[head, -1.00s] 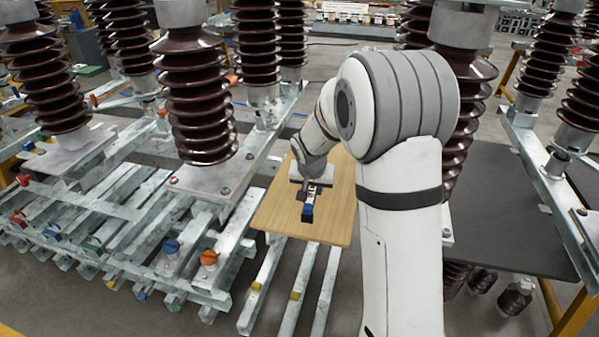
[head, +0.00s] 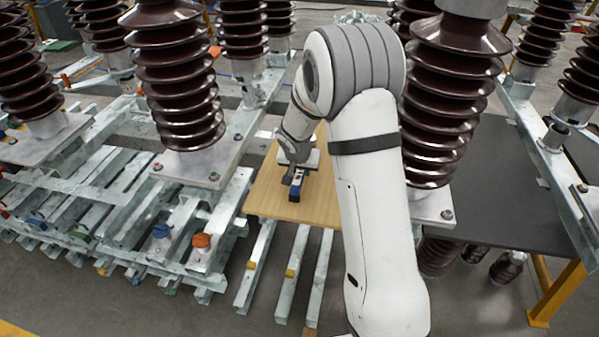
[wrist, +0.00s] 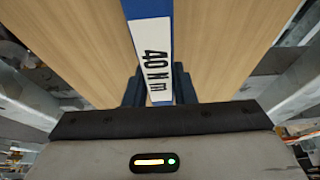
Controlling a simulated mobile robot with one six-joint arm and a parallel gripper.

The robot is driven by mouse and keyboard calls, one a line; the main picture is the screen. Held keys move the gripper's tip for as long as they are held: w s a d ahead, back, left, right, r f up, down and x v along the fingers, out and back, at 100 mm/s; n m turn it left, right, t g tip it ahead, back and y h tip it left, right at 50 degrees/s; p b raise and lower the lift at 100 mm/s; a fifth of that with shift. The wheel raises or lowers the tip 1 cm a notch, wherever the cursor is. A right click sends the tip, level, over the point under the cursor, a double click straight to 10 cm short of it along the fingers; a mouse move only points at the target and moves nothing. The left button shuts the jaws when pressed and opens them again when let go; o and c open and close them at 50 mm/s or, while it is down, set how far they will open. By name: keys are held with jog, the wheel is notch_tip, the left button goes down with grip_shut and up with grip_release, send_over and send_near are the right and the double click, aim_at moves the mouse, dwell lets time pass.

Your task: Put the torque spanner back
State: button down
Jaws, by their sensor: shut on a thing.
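The torque spanner shows in the wrist view as a blue bar with a white label (wrist: 157,55) printed "40 Nm". My gripper (wrist: 158,88) has its dark fingers on either side of the bar and is shut on it. In the head view, my gripper (head: 298,178) is over the wooden board (head: 264,198), with the spanner's blue end (head: 293,194) sticking out toward the camera. The spanner's other end is hidden. I cannot tell whether the spanner touches the board.
Brown ribbed insulators (head: 178,85) stand left of the board, and another (head: 452,95) stands to its right. A steel frame (head: 130,225) with coloured knobs fills the left. A dark tabletop (head: 500,190) lies at the right.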

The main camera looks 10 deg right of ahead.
jog(key=shift+f, duration=0.3)
jog(key=shift+f, duration=0.1)
jog(key=c, duration=1.2)
grip_release()
